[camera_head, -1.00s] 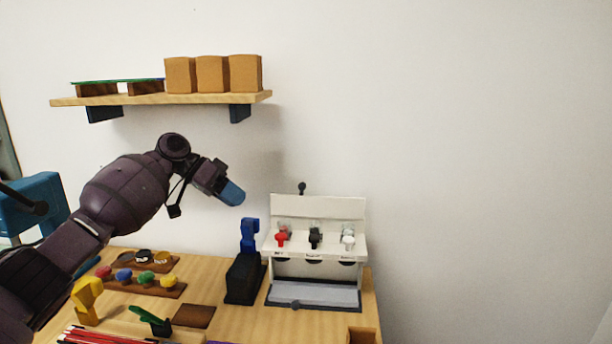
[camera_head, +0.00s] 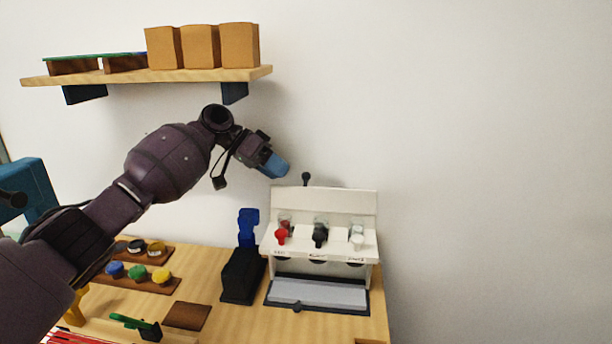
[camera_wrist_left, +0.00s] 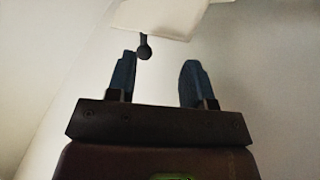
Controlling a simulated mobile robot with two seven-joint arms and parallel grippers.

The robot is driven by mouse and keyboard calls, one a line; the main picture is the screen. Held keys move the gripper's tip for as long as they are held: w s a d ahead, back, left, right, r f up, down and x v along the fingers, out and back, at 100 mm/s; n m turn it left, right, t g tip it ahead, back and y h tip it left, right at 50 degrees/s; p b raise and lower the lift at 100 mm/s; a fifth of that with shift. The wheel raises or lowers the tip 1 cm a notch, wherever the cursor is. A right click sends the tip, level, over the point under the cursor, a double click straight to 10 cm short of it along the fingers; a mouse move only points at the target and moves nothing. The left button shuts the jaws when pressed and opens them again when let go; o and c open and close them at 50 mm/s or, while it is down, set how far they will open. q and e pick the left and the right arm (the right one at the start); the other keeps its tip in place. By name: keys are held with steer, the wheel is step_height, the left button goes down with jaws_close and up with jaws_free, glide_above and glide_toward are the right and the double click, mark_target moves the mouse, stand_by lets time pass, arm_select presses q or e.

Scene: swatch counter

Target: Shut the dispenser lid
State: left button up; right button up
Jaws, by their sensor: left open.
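The white dispenser (camera_head: 285,262) stands on the counter against the wall, with a red, a black and a white tap on its front. Its lid (camera_head: 335,199) is a white panel standing raised at the back, with a dark knob (camera_head: 306,179) at its top edge. My left gripper (camera_head: 277,168) is open and empty, just up and left of the knob. In the left wrist view the open blue fingers (camera_wrist_left: 157,78) point at the lid (camera_wrist_left: 165,15), and the knob (camera_wrist_left: 144,49) shows beyond them, nearer the left finger. My right gripper is not in view.
A black stand with a blue top (camera_head: 241,274) is left of the dispenser. A wall shelf (camera_head: 130,78) with several brown boxes hangs above my left arm. Coloured knobs on wooden strips (camera_head: 142,284) lie on the counter's left. The wall at right is clear.

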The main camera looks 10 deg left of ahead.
mark_target(305, 176)
arm_select(q)
steer(key=d, duration=0.4)
steer(key=d+f, duration=0.1)
steer(key=d, duration=0.1)
steer(key=shift+w+f, duration=0.1)
steer(key=shift+w, duration=0.3)
steer(key=shift+w+d+f, duration=0.1)
steer(key=shift+d+f, duration=0.3)
steer(key=shift+d, duration=0.1)
steer(key=shift+c, duration=0.3)
jaws_close()
